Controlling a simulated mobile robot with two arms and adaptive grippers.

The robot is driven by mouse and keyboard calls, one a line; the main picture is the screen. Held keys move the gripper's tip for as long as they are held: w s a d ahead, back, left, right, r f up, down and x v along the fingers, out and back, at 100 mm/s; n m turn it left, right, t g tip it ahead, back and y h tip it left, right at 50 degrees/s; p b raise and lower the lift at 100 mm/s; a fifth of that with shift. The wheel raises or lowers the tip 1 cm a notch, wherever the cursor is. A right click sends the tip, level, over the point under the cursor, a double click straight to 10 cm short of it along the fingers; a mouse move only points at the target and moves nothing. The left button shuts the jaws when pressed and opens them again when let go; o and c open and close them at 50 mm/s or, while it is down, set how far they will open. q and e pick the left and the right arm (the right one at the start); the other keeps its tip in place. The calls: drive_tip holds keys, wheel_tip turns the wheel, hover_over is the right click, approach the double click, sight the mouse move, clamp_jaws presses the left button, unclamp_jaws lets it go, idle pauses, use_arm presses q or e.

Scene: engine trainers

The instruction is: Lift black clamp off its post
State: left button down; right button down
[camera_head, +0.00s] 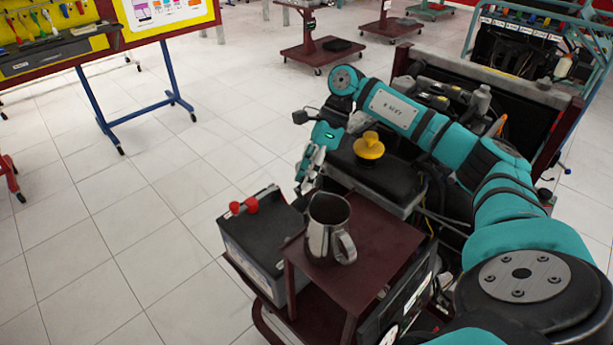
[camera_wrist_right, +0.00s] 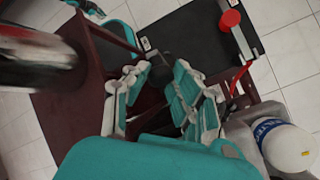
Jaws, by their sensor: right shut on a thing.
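A dark battery (camera_head: 265,240) stands on the maroon stand, with a red clamp (camera_head: 243,205) on its top; the red clamp also shows in the right wrist view (camera_wrist_right: 229,19). My right gripper (camera_head: 302,186) reaches down to the battery's far right corner. In the right wrist view its fingers (camera_wrist_right: 160,78) close around the small black clamp (camera_wrist_right: 159,70), at the battery's (camera_wrist_right: 195,40) edge. The fingers hide much of the clamp, and I cannot tell whether it still touches its post. My left gripper is not in view.
A metal jug (camera_head: 327,230) stands on the maroon raised shelf (camera_head: 375,240) close to my right gripper. A yellow cap (camera_head: 369,146) sits on the engine behind. A white bottle (camera_wrist_right: 288,146) shows in the wrist view.

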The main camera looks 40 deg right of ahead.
drive_tip(key=shift+d+f, duration=0.4)
drive_tip(key=shift+d, duration=0.05)
drive_tip(key=c, duration=1.5)
unclamp_jaws()
drive_tip(key=shift+c, duration=0.2)
drive_tip(key=o, duration=0.5)
drive_tip(key=shift+d+f, duration=0.1)
drive_tip(key=shift+d, duration=0.3)
drive_tip(key=v, duration=1.2)
drive_tip(key=shift+w+a, duration=0.15)
drive_tip(key=shift+a, duration=0.2)
